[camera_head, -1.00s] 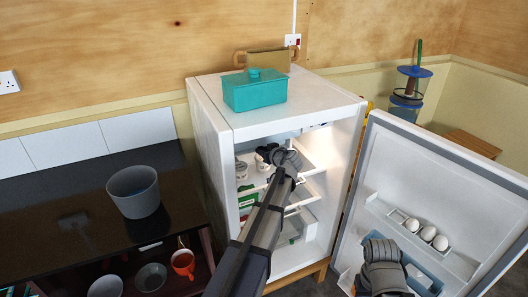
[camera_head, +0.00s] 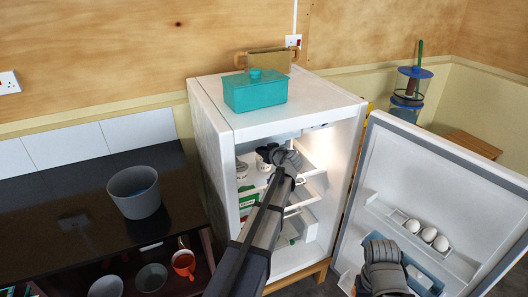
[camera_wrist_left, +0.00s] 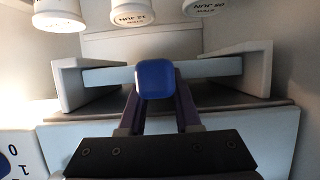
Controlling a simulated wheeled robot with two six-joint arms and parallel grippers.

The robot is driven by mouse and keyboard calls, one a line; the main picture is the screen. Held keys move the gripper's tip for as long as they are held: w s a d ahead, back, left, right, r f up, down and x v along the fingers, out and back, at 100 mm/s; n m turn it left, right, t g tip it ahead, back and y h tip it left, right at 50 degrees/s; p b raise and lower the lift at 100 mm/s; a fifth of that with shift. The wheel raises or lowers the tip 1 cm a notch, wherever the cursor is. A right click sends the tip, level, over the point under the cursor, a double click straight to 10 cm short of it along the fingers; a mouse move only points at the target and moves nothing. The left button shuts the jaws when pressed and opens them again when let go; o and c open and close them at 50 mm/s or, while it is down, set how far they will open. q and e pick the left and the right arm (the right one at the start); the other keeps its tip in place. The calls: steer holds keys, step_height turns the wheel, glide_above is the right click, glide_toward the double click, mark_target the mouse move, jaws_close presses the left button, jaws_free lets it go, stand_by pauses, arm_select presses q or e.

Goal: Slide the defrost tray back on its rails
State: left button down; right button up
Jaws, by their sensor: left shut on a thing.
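In the left wrist view, which looks upside down, the pale defrost tray (camera_wrist_left: 205,72) lies between two white rails (camera_wrist_left: 71,84). A blue tab (camera_wrist_left: 154,79) sits at its middle, and my left gripper (camera_wrist_left: 154,98) is shut on it. In the head view my left gripper (camera_head: 268,155) reaches into the upper part of the open fridge, and the tray is mostly hidden there. How far in the tray sits is hard to tell. My right arm shows at the lower right, in front of the door; its fingers are not clear.
The fridge door (camera_head: 440,190) stands open at the right, with eggs (camera_head: 428,234) on its shelf. White pots (camera_wrist_left: 132,12) stand close to the tray. A teal lidded box (camera_head: 254,92) is on top of the fridge. A grey bucket (camera_head: 135,195) stands on the dark counter.

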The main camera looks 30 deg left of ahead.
arm_select(q)
steer(key=c, duration=0.5)
jaws_free()
steer(key=p+v, duration=0.3)
steer(key=v, duration=0.4)
steer(key=shift+s+d+r, duration=0.2)
steer(key=shift+d, duration=0.05)
steer(key=s+d+f+m+g+h, duration=0.3)
steer(key=s+d+f+m, duration=0.1)
steer(key=s+d, duration=0.6)
steer(key=s+d+f+m+g+h, duration=0.2)
steer(key=s+d+f+m, duration=0.3)
steer(key=s+d, duration=0.5)
steer(key=s+d+f+m+g+h, duration=0.3)
steer(key=s+d+f+m+h, duration=0.1)
steer(key=s+d, duration=0.6)
steer(key=shift+s+d+f+m+g+h, duration=0.3)
steer(key=shift+s+d+m, duration=0.05)
steer(key=shift+d+m, duration=0.25)
